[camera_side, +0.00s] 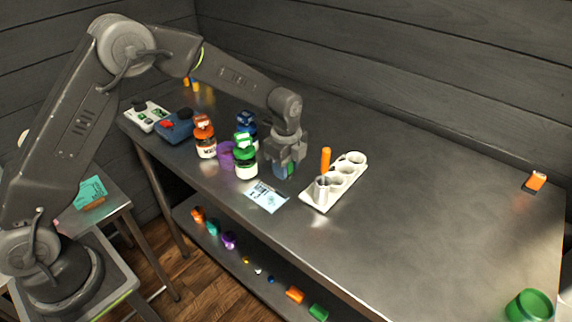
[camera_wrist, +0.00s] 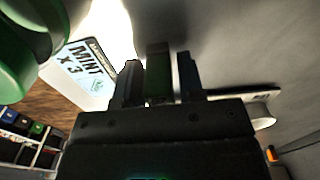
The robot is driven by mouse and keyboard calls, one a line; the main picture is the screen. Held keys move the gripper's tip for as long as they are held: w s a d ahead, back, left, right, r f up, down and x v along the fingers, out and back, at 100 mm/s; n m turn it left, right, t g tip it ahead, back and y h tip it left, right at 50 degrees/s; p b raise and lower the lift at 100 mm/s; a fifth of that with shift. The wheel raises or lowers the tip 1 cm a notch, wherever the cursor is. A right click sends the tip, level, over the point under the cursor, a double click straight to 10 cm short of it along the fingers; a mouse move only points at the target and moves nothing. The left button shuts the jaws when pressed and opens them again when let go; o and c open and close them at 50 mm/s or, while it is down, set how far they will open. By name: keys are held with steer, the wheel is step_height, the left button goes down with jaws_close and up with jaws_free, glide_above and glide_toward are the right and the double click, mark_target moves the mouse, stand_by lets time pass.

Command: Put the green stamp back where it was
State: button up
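My gripper (camera_side: 285,168) points down over the table, just right of the green-lidded jar (camera_side: 245,160) and behind the printed card (camera_side: 267,196). A green block, apparently the green stamp (camera_wrist: 160,75), sits between my two fingers in the wrist view. My fingers close in on both its sides, so my gripper looks shut on it. In the side view only a small green patch shows between the fingers, and the stamp's lower end is unclear. The card (camera_wrist: 85,70) reads "MINT x 3" in the wrist view.
A white rack (camera_side: 318,204) with cups and an orange stick (camera_side: 326,160) stands right of my gripper. Orange (camera_side: 205,140), blue (camera_side: 247,122) and purple (camera_side: 226,155) containers crowd its left. A white tray (camera_side: 147,116) and blue box (camera_side: 176,130) lie far left. The right tabletop is mostly clear.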

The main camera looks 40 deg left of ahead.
steer(key=shift+o, duration=1)
step_height(320, 180, up, 12)
steer(key=shift+f, duration=0.25)
steer(key=s+a+r+n+t, duration=0.35)
steer(key=s+r+n, duration=0.55)
steer(key=s+r, duration=0.45)
steer(key=s+a+f+n+t, duration=0.1)
steer(key=s+f+n, duration=0.1)
steer(key=s+n, duration=0.2)
steer(key=s+a+f+n+t, duration=0.1)
steer(key=s+n, duration=0.4)
steer(key=s, duration=0.6)
steer(key=shift+s+f, duration=0.3)
steer(key=shift+f, duration=0.25)
